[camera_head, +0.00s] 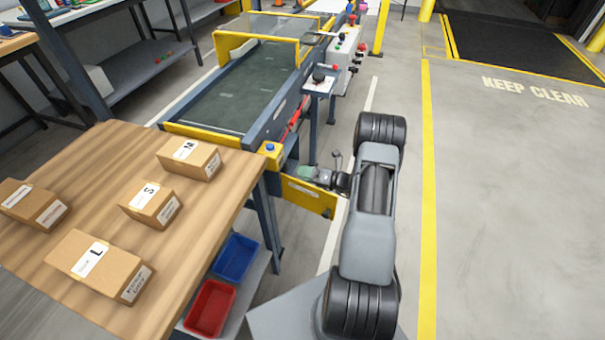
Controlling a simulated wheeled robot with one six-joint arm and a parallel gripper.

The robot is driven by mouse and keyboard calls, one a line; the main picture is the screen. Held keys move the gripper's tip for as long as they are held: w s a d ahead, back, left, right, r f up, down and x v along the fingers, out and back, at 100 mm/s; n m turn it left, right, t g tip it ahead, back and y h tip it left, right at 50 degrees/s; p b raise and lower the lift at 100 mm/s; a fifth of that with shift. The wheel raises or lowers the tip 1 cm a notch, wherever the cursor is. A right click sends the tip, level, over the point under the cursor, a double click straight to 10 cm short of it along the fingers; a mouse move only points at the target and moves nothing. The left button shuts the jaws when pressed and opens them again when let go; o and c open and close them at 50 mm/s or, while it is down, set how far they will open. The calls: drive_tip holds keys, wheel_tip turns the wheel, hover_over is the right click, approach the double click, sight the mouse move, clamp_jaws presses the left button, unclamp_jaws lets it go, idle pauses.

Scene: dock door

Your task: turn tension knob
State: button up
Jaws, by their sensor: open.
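My gripper (322,176) is small in view, at the end of the folded arm, beside the conveyor's near right corner. It points left, just above a yellow panel (308,198) that stands out from the conveyor frame. It is open, and I see nothing held in it. A small greenish part (306,172) shows at its tip; I cannot tell whether this is the tension knob or touches the fingers. A black knob (319,74) sits on a small stand farther back, apart from the gripper. No knob is clearly marked as the tension knob.
A wooden table (110,150) with several labelled cartons stands at left, with a blue bin (235,258) and a red bin (210,308) below. The conveyor (235,90) runs behind it. A control box (347,50) stands beyond. Open floor (500,200) lies right of the yellow line.

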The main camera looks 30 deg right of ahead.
drive_tip(key=shift+v, duration=0.85)
drive_tip(key=shift+d+r, duration=0.1)
